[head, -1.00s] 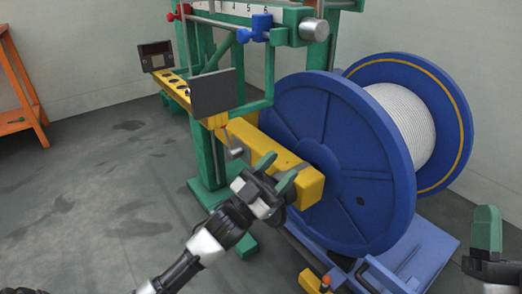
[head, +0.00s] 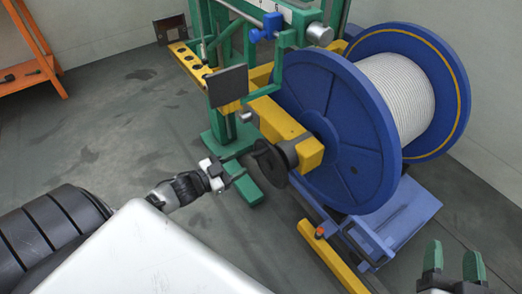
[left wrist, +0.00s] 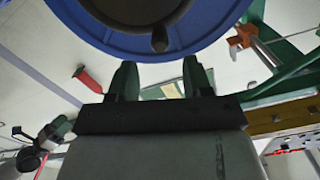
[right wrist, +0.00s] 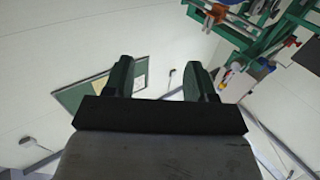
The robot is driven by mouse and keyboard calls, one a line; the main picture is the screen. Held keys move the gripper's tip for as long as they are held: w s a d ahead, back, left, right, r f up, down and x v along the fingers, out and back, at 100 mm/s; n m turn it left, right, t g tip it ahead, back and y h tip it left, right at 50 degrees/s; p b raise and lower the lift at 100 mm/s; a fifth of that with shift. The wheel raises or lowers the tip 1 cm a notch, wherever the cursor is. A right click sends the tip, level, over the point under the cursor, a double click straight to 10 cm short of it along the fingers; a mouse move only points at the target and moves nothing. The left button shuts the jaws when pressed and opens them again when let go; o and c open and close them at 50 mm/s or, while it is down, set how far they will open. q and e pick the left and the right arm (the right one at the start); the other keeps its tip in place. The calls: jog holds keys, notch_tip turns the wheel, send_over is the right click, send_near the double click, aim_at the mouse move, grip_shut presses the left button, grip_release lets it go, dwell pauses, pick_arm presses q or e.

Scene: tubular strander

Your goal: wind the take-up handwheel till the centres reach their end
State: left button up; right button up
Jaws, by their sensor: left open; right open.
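The dark handwheel (head: 270,162) sits on the near end of the yellow arm (head: 283,124), in front of the blue reel (head: 345,150). My left gripper (head: 243,165) is open and empty, just left of the handwheel, its fingers pointing toward it. In the left wrist view a dark round face, seemingly the handwheel, with a dark knob (left wrist: 159,40) lies beyond the open fingers, the blue disc around it. I cannot tell whether the fingers touch it. My right gripper (head: 452,252) is open and empty at the lower right. The centres at the reel's hub are mostly hidden.
The green frame (head: 222,90) with a dark panel (head: 227,85) stands behind the handwheel. A yellow floor beam (head: 335,262) and a blue platform (head: 405,215) lie below the reel. An orange table (head: 40,60) stands far left. The floor at left is clear.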

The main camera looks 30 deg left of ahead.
aim_at(252, 156)
pick_arm(q)
jog(key=b+x, duration=0.2)
jog(key=x, duration=0.5)
jog(key=shift+w, duration=0.1)
jog(key=shift+x, duration=0.75)
pick_arm(e)
notch_tip(252, 156, up, 7)
jog(key=s+t+y, duration=0.2)
jog(key=t, duration=0.5)
jog(key=shift+s+a, duration=0.2)
jog(key=shift+a, duration=0.15)
pick_arm(q)
jog(key=shift+c, duration=0.3)
grip_shut()
